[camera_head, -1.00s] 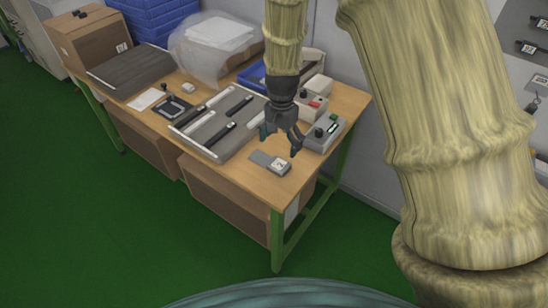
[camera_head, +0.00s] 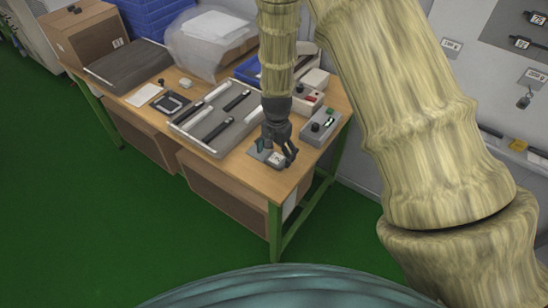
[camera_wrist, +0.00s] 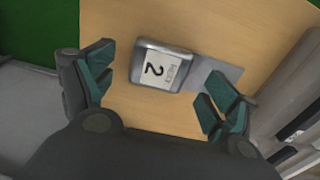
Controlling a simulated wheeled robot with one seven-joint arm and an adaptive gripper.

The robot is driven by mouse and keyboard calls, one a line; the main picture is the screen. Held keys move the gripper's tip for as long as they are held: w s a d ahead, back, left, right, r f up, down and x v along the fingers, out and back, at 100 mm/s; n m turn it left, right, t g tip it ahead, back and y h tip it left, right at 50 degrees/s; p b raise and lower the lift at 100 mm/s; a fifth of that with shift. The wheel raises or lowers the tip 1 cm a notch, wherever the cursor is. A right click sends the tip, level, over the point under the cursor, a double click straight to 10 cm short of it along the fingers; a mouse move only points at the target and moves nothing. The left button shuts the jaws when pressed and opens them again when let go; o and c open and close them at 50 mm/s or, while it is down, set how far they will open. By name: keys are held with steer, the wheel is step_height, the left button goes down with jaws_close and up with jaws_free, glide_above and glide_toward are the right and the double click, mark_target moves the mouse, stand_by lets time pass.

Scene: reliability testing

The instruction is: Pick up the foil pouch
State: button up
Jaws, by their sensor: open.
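A silver-grey piece with a white label marked 2, which I take to be the foil pouch (camera_wrist: 162,66), lies on the wooden table top (camera_wrist: 150,20). A flat grey part (camera_wrist: 217,72) extends from its right side in the wrist view; I cannot tell whether it is the same object. In the head view the pouch (camera_head: 276,160) is near the table's front right corner, partly covered by my gripper (camera_head: 277,153). My gripper is open, pointing down just above it. In the wrist view the fingers (camera_wrist: 162,88) are spread to either side of the pouch, with no clear contact.
A grey tray with dark bars (camera_head: 243,137) stands close behind and left of my gripper. A grey box with buttons (camera_head: 320,126) stands to its right. Bare wood lies in front of the pouch, up to the table's front edge.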

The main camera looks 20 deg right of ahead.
steer(key=shift+f, duration=1.05)
steer(key=c, duration=1.1)
